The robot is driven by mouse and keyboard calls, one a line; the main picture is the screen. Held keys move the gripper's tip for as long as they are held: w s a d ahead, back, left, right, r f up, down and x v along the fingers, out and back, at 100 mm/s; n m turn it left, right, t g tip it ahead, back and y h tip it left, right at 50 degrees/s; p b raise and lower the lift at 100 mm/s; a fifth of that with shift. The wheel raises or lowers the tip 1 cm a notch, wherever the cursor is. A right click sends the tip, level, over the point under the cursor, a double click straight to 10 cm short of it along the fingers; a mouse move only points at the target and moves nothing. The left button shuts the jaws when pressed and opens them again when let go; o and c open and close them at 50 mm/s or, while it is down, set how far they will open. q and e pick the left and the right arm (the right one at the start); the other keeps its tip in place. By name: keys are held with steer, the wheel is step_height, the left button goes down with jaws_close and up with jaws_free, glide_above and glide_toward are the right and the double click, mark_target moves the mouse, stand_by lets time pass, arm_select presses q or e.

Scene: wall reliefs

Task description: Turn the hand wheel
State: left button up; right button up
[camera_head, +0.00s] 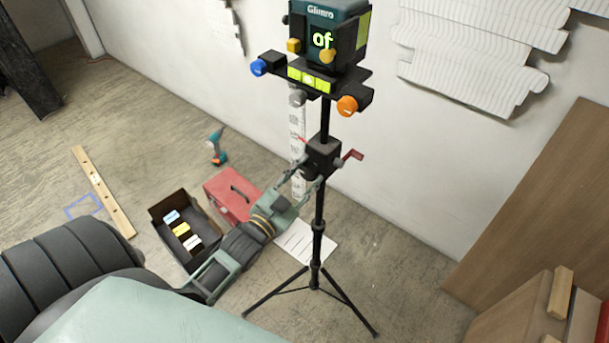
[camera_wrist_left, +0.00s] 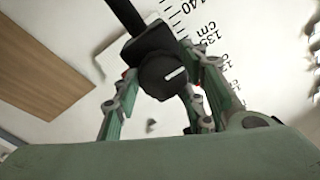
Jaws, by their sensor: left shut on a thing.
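The hand wheel (camera_wrist_left: 163,72) is a round black knob with a white mark on its face, on a black block (camera_head: 322,155) clamped to the tripod's column. In the left wrist view it sits between the two green fingers of my left gripper (camera_wrist_left: 165,85), which is shut on it. In the head view my left gripper (camera_head: 305,172) reaches the block from the lower left and hides most of the wheel. A red crank handle (camera_head: 352,155) sticks out on the block's right side. My right gripper is not in view.
A dark green device (camera_head: 340,30) with coloured knobs tops the tripod (camera_head: 317,240). A white measuring staff (camera_head: 297,150) stands behind. A red toolbox (camera_head: 225,190), an open dark box (camera_head: 180,235), a drill (camera_head: 216,147) and a level (camera_head: 105,192) are on the floor. A brown board (camera_head: 545,210) leans right.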

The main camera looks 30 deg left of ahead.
arm_select(q)
steer(key=shift+d, duration=0.1)
steer(key=o, duration=1.1)
steer(key=shift+d, duration=0.1)
steer(key=shift+o, duration=0.2)
steer(key=shift+s+f, duration=0.1)
steer(key=shift+s, duration=0.3)
steer(key=s, duration=1.1)
steer(key=shift+f, duration=0.2)
steer(key=shift+f, duration=0.1)
